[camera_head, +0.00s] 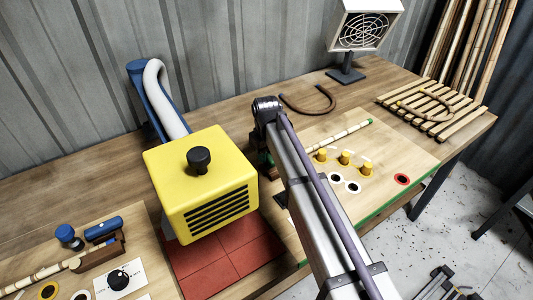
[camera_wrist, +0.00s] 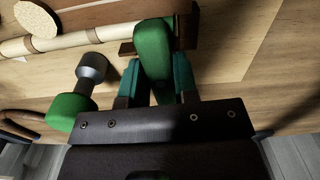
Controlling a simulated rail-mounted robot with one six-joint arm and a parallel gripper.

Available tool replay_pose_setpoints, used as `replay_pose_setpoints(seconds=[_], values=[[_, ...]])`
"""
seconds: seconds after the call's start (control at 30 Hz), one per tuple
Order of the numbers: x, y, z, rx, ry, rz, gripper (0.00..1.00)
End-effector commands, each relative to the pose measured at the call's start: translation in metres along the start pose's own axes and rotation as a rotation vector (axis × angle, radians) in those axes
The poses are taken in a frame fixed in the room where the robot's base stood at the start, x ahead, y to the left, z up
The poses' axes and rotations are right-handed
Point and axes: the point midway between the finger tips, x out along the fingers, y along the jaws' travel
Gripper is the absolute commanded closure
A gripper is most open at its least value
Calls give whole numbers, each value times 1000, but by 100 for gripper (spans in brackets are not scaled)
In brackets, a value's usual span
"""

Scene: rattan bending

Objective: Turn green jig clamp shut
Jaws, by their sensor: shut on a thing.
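In the wrist view, the green clamp handle (camera_wrist: 153,45) stands between the two teal fingers of my gripper (camera_wrist: 157,80). The gripper is shut on this handle. The handle's base meets a brown wooden block (camera_wrist: 185,25) beside a pale rattan pole (camera_wrist: 60,42). I cannot tell whether the clamp touches the pole. In the head view my arm hides most of the clamp and my fingers. The pole (camera_head: 345,134), with a green end, comes out to the right of the arm there.
A green knob on a dark stem (camera_wrist: 70,112) is close left of my fingers. A yellow machine (camera_head: 200,180) stands left of my arm. Several yellow pegs (camera_head: 344,157) stand on the board to the right. A bent brown rattan piece (camera_head: 308,108) lies behind.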

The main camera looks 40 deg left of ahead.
Motion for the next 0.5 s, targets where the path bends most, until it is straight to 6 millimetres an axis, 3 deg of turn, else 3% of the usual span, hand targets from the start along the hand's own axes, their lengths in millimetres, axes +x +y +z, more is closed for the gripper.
replay_pose_setpoints(seconds=[0.5], values=[[0,-1,1,73,-1,-1,96]])
